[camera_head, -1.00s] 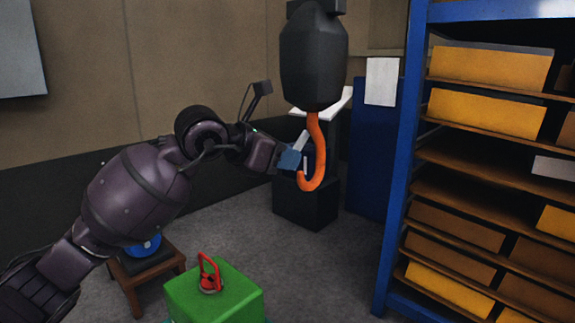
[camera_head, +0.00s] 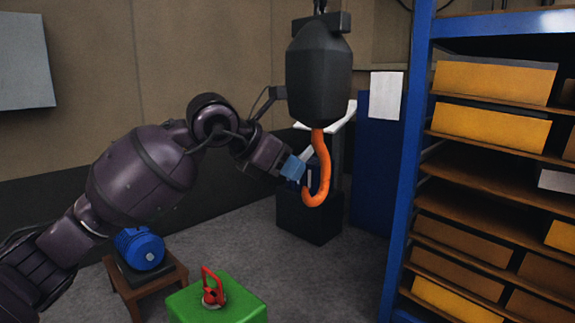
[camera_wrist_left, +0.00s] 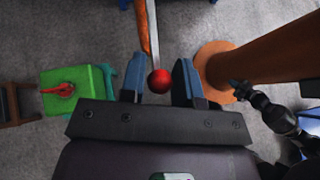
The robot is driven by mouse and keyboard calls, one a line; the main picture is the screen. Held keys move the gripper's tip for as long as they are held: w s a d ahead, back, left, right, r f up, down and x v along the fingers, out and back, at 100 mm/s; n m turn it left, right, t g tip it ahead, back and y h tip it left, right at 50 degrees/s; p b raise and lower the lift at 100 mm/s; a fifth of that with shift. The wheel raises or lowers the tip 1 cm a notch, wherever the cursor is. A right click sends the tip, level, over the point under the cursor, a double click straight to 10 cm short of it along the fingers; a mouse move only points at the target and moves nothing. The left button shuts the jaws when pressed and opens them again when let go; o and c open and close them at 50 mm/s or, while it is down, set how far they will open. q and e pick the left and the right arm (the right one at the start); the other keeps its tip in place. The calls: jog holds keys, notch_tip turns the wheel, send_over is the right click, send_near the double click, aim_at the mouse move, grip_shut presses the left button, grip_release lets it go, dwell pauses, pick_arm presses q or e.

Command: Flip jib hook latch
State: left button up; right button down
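An orange hook (camera_head: 318,180) hangs from a dark block (camera_head: 320,80) in the head view. My left gripper (camera_wrist_left: 160,82) is open, with blue fingers either side of the ball and gaps showing on both sides. In the head view, my left gripper (camera_head: 294,168) is just left of the hook.
A green box (camera_head: 220,303) with a red handled part (camera_head: 212,288) stands below. A blue motor (camera_head: 140,249) sits on a wooden stool (camera_head: 172,270). Blue shelving (camera_head: 404,180) with yellow boxes stands at right.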

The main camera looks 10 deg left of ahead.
pick_arm(q)
jog(key=shift+o, duration=1.4)
pick_arm(e)
jog(key=shift+w+r, duration=0.2)
jog(key=shift+w, duration=0.1)
pick_arm(q)
jog(key=shift+r, duration=0.1)
pick_arm(e)
jog(key=shift+w+a, duration=0.1)
pick_arm(q)
jog(key=b+v, duration=0.1)
jog(key=v, duration=0.9)
jog(key=shift+s+a+b, duration=0.25)
jog(key=shift+s+b, duration=0.05)
jog(key=shift+b, duration=0.05)
pick_arm(e)
jog(key=shift+s+f, duration=0.2)
jog(key=shift+f, duration=0.3)
jog(key=shift+s+f, duration=0.15)
jog(key=shift+f, duration=0.35)
